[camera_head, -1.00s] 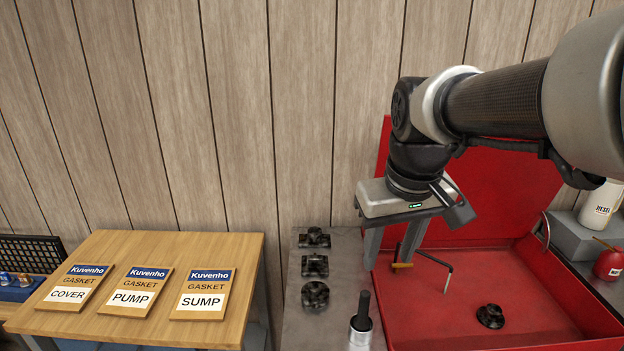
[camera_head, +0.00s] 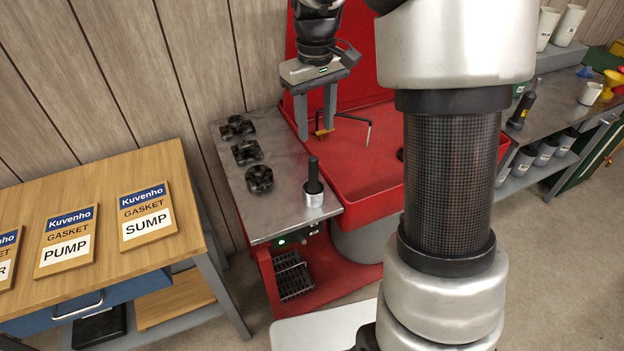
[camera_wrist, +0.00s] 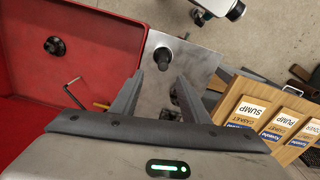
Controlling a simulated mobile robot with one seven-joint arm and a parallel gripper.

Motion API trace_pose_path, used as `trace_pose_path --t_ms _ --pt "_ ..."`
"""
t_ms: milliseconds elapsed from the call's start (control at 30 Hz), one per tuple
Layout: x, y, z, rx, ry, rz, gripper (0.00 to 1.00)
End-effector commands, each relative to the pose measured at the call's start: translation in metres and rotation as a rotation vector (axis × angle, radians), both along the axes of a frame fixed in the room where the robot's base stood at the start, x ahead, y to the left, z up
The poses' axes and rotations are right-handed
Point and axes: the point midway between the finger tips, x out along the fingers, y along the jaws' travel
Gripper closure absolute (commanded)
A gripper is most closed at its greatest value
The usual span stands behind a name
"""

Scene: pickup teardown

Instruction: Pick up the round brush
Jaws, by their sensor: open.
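A black handle (camera_head: 313,172) stands upright in a short metal cup (camera_head: 313,198) on the grey metal shelf. It looks like the round brush, with its lower end hidden in the cup. The handle also shows in the wrist view (camera_wrist: 164,56), just beyond the fingertips and roughly in line with the gap between them. My gripper (camera_head: 316,133) is open and empty, fingers pointing down, behind the cup near the red tray's left edge. In the wrist view my gripper (camera_wrist: 160,76) shows both fingers spread, apart from the handle.
Several dark metal parts (camera_head: 246,152) lie on the shelf left of the cup. A bent rod tool with a yellow end (camera_head: 368,131) lies by the red tray (camera_head: 375,165). A wooden table (camera_head: 150,258) with gasket boards stands left. Open floor (camera_head: 560,250) is at right.

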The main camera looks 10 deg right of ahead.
Motion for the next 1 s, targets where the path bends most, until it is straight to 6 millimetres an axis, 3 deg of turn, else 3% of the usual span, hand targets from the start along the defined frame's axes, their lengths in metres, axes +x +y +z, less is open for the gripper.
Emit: trace_pose_path --t_ms 300,667,1000 --pt "-0.001 0.000 -0.070 0.000 0.004 0.000 0.58" --pt "-0.001 0.002 -0.102 0.000 0.002 0.000 0.58" --pt "-0.002 0.006 -0.144 0.001 0.001 -0.001 0.58"
